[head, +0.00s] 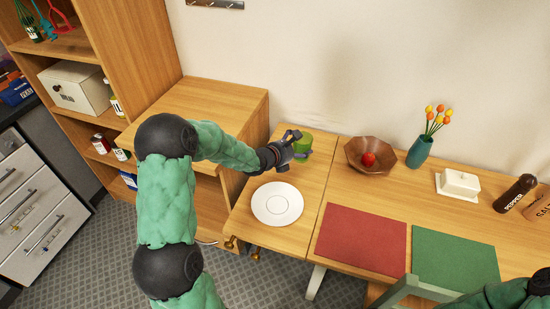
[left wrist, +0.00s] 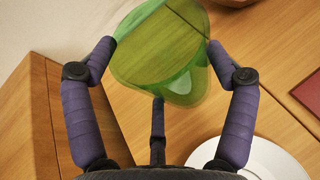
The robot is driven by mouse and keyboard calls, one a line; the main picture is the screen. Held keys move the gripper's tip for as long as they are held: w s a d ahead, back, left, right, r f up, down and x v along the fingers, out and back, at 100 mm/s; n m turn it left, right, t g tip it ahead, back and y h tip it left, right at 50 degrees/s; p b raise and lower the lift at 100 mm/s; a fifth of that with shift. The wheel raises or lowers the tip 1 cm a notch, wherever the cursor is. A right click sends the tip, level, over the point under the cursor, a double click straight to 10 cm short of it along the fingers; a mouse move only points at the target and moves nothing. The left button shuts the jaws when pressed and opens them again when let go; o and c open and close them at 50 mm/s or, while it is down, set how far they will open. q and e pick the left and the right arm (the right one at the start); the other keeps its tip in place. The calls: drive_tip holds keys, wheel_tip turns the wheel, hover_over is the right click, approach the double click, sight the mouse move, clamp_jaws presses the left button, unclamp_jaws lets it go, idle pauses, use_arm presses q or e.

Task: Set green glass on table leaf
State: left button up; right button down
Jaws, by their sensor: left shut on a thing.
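The green glass (head: 303,144) is at the back of the table leaf (head: 313,185), the left section of the wooden table. My left gripper (head: 294,149) is shut on the glass. In the left wrist view the see-through glass (left wrist: 163,50) sits between the fingers, with wood showing through it. I cannot tell whether its base touches the leaf. A white plate (head: 277,203) lies on the leaf in front of the gripper. My right gripper is out of view; only part of that arm shows at the lower right.
A brown bowl (head: 358,164) with a red apple stands just right of the leaf's seam. Farther right are a teal vase (head: 419,153), a butter dish (head: 458,188), and red (head: 360,240) and green (head: 455,265) mats. A wooden cabinet (head: 205,105) stands left of the leaf.

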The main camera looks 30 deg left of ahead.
use_arm(q)
drive_tip(key=a+f, duration=0.2)
drive_tip(key=a, duration=0.1)
drive_tip(key=a+f+b, duration=0.1)
drive_tip(key=a+f, duration=0.4)
drive_tip(key=a, duration=0.1)
drive_tip(key=shift+s+a+f+b, duration=0.2)
drive_tip(key=shift+f+b, duration=0.2)
drive_tip(key=f, duration=0.1)
drive_tip(key=f+b, duration=0.1)
drive_tip(key=f, duration=0.1)
drive_tip(key=shift+a+f, duration=0.25)
drive_tip(key=shift+f, duration=0.15)
drive_tip(key=shift+r, duration=0.15)
drive_tip(key=shift+f+b, duration=0.2)
drive_tip(key=shift+b, duration=0.2)
drive_tip(key=o, duration=1.1)
drive_tip(key=shift+o, duration=0.2)
